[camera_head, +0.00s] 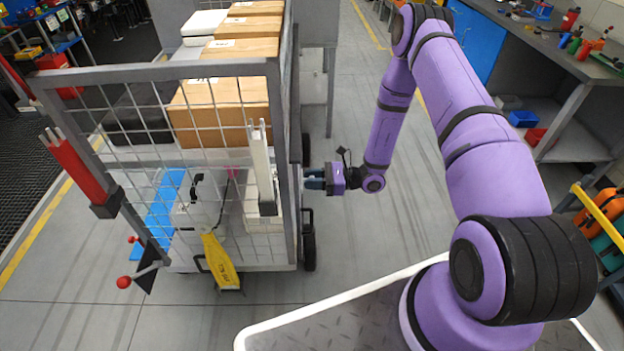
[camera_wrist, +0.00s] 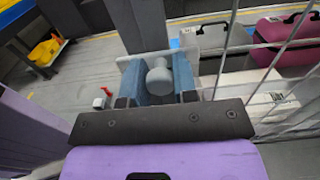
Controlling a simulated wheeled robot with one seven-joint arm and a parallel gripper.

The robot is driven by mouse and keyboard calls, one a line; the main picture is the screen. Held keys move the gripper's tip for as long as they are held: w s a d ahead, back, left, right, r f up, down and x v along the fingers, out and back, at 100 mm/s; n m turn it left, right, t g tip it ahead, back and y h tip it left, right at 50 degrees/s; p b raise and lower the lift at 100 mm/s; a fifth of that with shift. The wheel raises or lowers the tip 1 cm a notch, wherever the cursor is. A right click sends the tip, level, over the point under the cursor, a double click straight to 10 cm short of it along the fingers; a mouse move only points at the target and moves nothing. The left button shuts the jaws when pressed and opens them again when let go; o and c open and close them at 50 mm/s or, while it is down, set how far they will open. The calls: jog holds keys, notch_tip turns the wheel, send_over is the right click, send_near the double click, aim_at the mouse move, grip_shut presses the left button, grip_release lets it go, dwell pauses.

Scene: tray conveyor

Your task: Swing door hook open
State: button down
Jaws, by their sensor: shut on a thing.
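A wire-mesh cage cart (camera_head: 290,110) stands at left in the head view, with a grey mesh side facing me. My gripper (camera_head: 313,179) reaches in from the right at the cart's right-hand upright, at mid height. In the wrist view, the blue fingers of my gripper (camera_wrist: 159,88) are shut around a grey rounded knob (camera_wrist: 158,76), which appears to be the door hook's end. Behind it are a grey post (camera_wrist: 142,28) and a pale bar. In the head view the fingertips are partly hidden at the upright, and the hook cannot be made out.
The cart holds cardboard boxes (camera_head: 225,95) on top and several items below. A yellow sign (camera_head: 218,262) hangs at its lower front. A red-knobbed lever (camera_head: 124,282) sticks out at lower left. A workbench (camera_head: 560,60) stands at right. The floor between cart and bench is clear.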

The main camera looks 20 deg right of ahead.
jog(key=shift+r, duration=0.1)
jog(key=n, duration=0.2)
jog(key=r+n, duration=0.1)
jog(key=n, duration=0.1)
jog(key=shift+s+r, duration=0.1)
jog(key=shift+s, duration=0.05)
jog(key=shift+s+a+r+n, duration=0.25)
jog(key=shift+s+n, duration=0.35)
jog(key=shift+n, duration=1.9)
jog(key=shift+s+a+r+n, duration=0.15)
jog(key=shift+s+r+n, duration=0.35)
jog(key=shift+n, duration=2)
jog(key=shift+s+a+r+n, duration=0.2)
jog(key=shift+s+n, duration=0.55)
jog(key=shift+n, duration=1.75)
jog(key=shift+f, duration=0.1)
jog(key=c, duration=0.9)
grip_release()
